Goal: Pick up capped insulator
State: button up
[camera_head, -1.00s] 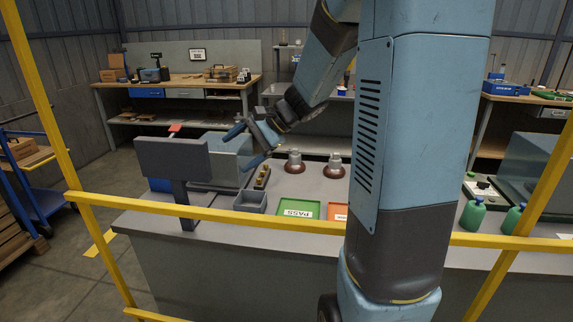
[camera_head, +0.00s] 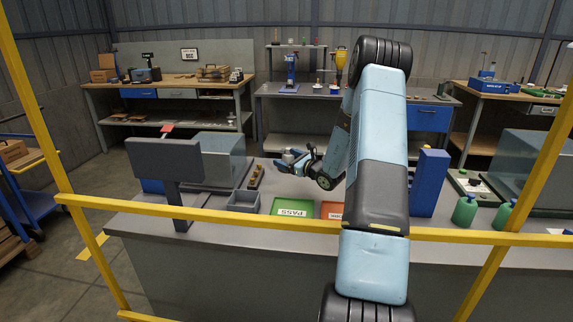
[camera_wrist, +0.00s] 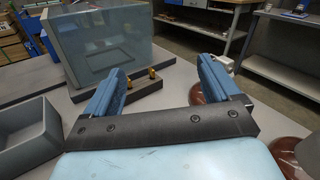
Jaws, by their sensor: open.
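Two brown insulators with grey metal caps stood on the grey bench earlier. Now one grey cap (camera_head: 289,156) shows just beyond my gripper (camera_head: 288,169) in the head view; the other insulator is hidden by my arm. In the wrist view my gripper (camera_wrist: 161,68) is open, its two blue fingers wide apart with nothing between them. Part of a brown insulator (camera_wrist: 195,95) shows behind the right finger. Another brown insulator (camera_wrist: 285,152) with a grey cap is cut off at the lower right edge. Contact with the fingers cannot be told.
A grey bin (camera_head: 244,201), a small block with brass pieces (camera_head: 256,177), a green PASS tray (camera_head: 292,207) and an orange tray (camera_head: 331,209) lie nearby. A clear-sided box (camera_wrist: 105,45) stands ahead. A monitor (camera_head: 166,160) and yellow rail (camera_head: 270,219) are in front.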

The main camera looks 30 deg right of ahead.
aim_at(290, 159)
jog(key=d+f+m+h, duration=0.1)
jog(key=d+f, duration=0.1)
jog(key=d+f+m+h, duration=0.1)
jog(key=d+f+m, duration=0.1)
jog(key=d, duration=0.1)
jog(key=d+f+m+t+h, duration=0.1)
jog(key=d+f+h, duration=0.1)
jog(key=shift+w+d+f+m, duration=0.1)
jog(key=shift+d+f+m, duration=0.05)
jog(key=shift+f+m, duration=0.15)
jog(key=shift+w+d+f, duration=0.15)
jog(key=shift+w, duration=0.05)
jog(key=w, duration=0.8)
jog(key=shift+a, duration=0.3)
jog(key=shift+w, duration=2.7)
jog(key=shift+d, duration=0.1)
grip_shut()
